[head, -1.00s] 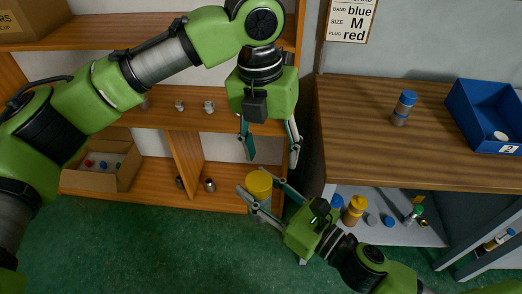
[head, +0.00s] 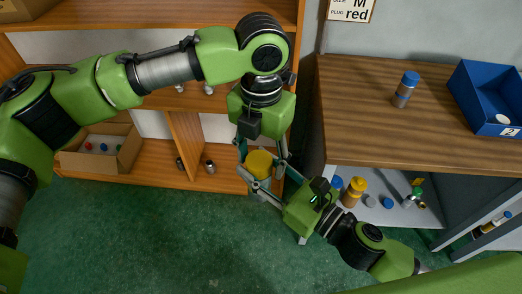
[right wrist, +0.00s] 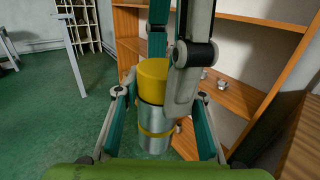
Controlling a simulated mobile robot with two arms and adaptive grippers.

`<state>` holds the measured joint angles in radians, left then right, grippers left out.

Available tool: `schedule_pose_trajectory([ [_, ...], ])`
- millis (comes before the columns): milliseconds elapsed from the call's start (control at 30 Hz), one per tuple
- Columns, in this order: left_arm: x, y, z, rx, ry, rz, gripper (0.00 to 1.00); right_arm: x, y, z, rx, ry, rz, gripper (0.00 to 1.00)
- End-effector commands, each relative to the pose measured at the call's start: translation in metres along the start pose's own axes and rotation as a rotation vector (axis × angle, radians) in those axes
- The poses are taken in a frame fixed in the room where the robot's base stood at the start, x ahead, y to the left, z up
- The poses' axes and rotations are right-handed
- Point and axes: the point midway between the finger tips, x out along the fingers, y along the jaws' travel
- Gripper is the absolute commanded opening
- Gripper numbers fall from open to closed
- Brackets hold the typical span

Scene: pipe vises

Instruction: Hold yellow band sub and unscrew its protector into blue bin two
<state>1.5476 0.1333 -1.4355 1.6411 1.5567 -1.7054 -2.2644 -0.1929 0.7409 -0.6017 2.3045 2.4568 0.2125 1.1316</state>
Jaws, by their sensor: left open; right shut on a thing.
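The yellow band sub (right wrist: 153,138) is a silver cylinder with a yellow band and a yellow protector (right wrist: 153,80) on top. My right gripper (head: 259,175) is shut on it and holds it upright in front of the shelf. In the head view the yellow protector (head: 259,163) shows between both grippers. My left gripper (head: 262,160) points down from above, open, its fingers on either side of the protector. I cannot tell whether they touch it. Blue bin two (head: 487,98) stands on the bench at the right, with a white round thing (head: 502,119) inside.
A blue-capped cylinder (head: 406,89) stands on the wooden bench (head: 360,105) left of the bin. Under it, a lower shelf holds another yellow-capped piece (head: 355,192) and several small parts. An open cardboard box (head: 100,148) sits on the left shelf unit. The green floor is clear.

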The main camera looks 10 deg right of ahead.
Motion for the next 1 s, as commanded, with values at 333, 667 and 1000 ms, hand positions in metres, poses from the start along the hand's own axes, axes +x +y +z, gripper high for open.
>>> schedule_pose_trajectory([
  [333,0.0,-0.001,0.0,0.0,-0.001,-0.001,0.12,0.0,0.0,0.002,-0.001,-0.005,0.001,0.0],
  [667,0.0,-0.001,0.0,0.0,0.0,-0.001,0.54,0.0,0.0,0.003,-0.001,-0.005,0.001,0.0],
  [1000,-0.018,0.0,0.001,0.0,-0.003,0.0,0.54,0.0,0.0,0.002,-0.001,-0.005,0.001,0.0],
])
